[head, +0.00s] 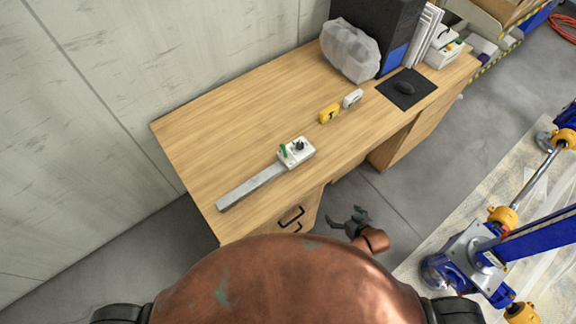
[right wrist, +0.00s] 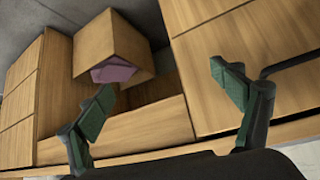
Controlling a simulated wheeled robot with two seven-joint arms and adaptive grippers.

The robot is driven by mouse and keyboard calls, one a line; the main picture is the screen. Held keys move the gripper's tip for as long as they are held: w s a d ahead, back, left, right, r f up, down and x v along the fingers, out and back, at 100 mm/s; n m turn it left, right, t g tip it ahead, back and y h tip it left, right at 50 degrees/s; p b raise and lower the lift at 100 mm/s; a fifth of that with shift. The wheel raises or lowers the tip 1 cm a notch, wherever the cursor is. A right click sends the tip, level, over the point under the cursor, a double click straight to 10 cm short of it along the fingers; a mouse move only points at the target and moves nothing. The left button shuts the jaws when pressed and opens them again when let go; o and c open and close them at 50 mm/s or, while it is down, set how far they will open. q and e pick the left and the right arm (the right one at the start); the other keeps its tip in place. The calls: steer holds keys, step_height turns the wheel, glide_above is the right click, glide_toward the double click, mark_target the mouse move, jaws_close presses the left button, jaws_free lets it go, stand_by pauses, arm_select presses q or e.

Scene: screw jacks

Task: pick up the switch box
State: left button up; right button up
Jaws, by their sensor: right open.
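The switch box (head: 297,151) is a small white box with a black knob and a green part on top. It lies on the wooden desk (head: 240,115) near its front edge, at the end of a flat grey metal bar (head: 250,187). My right gripper (head: 347,217) is open and empty, in front of the desk and below its top, to the right of and nearer than the switch box. In the right wrist view its green-padded fingers (right wrist: 168,100) are spread apart, facing the wooden desk front. The switch box does not show there. My left gripper is not in view.
A yellow device (head: 329,113) and a white one (head: 353,98) lie farther back on the desk. A wrapped bundle (head: 350,50) and a black mouse pad (head: 407,88) are behind. Blue screw jacks (head: 470,255) stand at right. The desk's left half is clear.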

steer(key=w+a+r+t+y, duration=0.1)
steer(key=w+a+r, duration=0.1)
steer(key=r, duration=0.2)
steer(key=w+a+r+n+y, duration=0.1)
steer(key=w+a+r, duration=0.1)
steer(key=a+r, duration=0.1)
steer(key=w+a+r+n+t+y, duration=0.1)
steer(key=w+a+r, duration=0.1)
steer(key=r, duration=0.3)
steer(key=shift+w+a+r+t, duration=0.3)
steer(key=shift+w+a+r, duration=0.05)
steer(key=shift+a+r, duration=0.1)
steer(key=n+t+y, duration=0.2)
steer(key=y, duration=0.2)
glide_toward(298, 156)
steer(key=shift+w+a+r, duration=0.7)
steer(key=shift+a+r, duration=0.15)
steer(key=shift+a, duration=0.2)
steer(key=x, duration=0.7)
steer(key=shift+w+d+f, duration=0.15)
steer(key=shift+d+f, duration=0.1)
steer(key=shift+d, duration=0.1)
steer(key=shift+w+a+f, duration=0.1)
steer(key=shift+w+a, duration=0.15)
steer(key=shift+w, duration=0.1)
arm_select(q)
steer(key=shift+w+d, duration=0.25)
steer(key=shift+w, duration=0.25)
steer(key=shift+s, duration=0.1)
